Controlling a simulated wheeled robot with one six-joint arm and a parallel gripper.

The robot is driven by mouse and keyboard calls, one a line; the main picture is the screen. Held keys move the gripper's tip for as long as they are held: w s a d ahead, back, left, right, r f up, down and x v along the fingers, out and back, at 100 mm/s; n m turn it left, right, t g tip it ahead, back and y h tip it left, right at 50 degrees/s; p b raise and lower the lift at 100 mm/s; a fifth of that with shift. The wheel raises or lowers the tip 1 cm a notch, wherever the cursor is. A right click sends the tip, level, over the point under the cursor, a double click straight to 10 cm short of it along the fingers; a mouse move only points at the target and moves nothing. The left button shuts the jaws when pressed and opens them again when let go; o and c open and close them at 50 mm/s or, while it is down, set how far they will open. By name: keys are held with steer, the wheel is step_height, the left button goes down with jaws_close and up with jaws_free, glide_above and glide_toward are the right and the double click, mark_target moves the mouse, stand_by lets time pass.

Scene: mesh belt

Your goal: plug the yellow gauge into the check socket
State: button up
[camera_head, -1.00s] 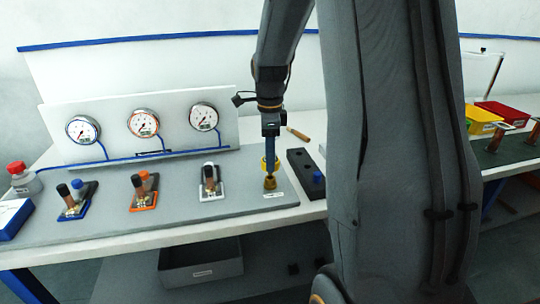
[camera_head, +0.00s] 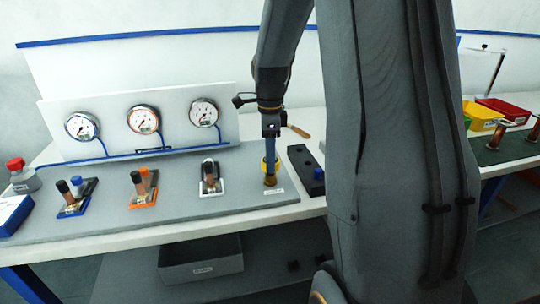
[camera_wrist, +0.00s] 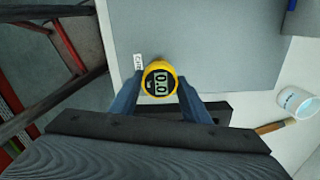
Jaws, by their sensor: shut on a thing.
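The yellow gauge is a round yellow body with a small display reading 0.0; the wrist view shows its face (camera_wrist: 159,82) between my two fingers. My gripper (camera_head: 270,168) is shut on it, pointing straight down at the right end of the grey panel; it also shows in the wrist view (camera_wrist: 158,98). The brass check socket (camera_head: 270,182) is directly below the gauge, beside a small white label (camera_head: 274,191). My fingers hide part of the gauge, and I cannot tell how deep it sits in the socket.
A dark block (camera_head: 304,168) with a blue knob stands just right of my gripper. A wooden handle (camera_head: 299,131) lies behind it. Three valve stations, white (camera_head: 211,178), orange (camera_head: 144,188) and blue (camera_head: 73,197), stand to the left below three dial gauges. A white cup (camera_wrist: 296,101) is at the right.

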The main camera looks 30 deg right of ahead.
steer(key=shift+f+b, duration=0.35)
steer(key=shift+f, duration=0.6)
steer(key=o, duration=1.2)
step_height(320, 180, up, 8)
steer(key=shift+f+b, duration=0.1)
steer(key=shift+b, duration=0.7)
steer(key=shift+a, duration=0.1)
